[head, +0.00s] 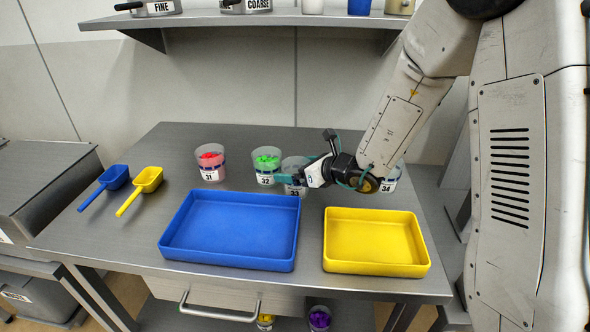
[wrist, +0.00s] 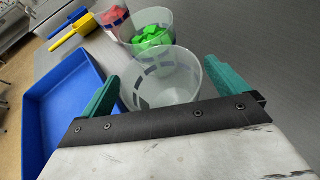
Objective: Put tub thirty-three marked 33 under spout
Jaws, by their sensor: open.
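Tub 33 (head: 295,168) is a clear tub with a dark-marked label. It stands on the metal table behind the blue tray, partly hidden by my gripper in the head view. In the wrist view the tub (wrist: 168,80) looks empty and stands between my gripper's two green fingers. My gripper (head: 291,182) is open around the tub; I cannot tell whether either finger touches it. It also shows in the wrist view (wrist: 168,92). No spout is clearly visible in either view.
Tub 32 (head: 266,166) with green pieces stands close left of tub 33, and tub 31 (head: 210,163) with red pieces farther left. Tub 34 (head: 391,178) is at right, partly hidden. A blue tray (head: 229,262) and a yellow tray (head: 376,268) lie in front. Scoops (head: 147,181) lie left.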

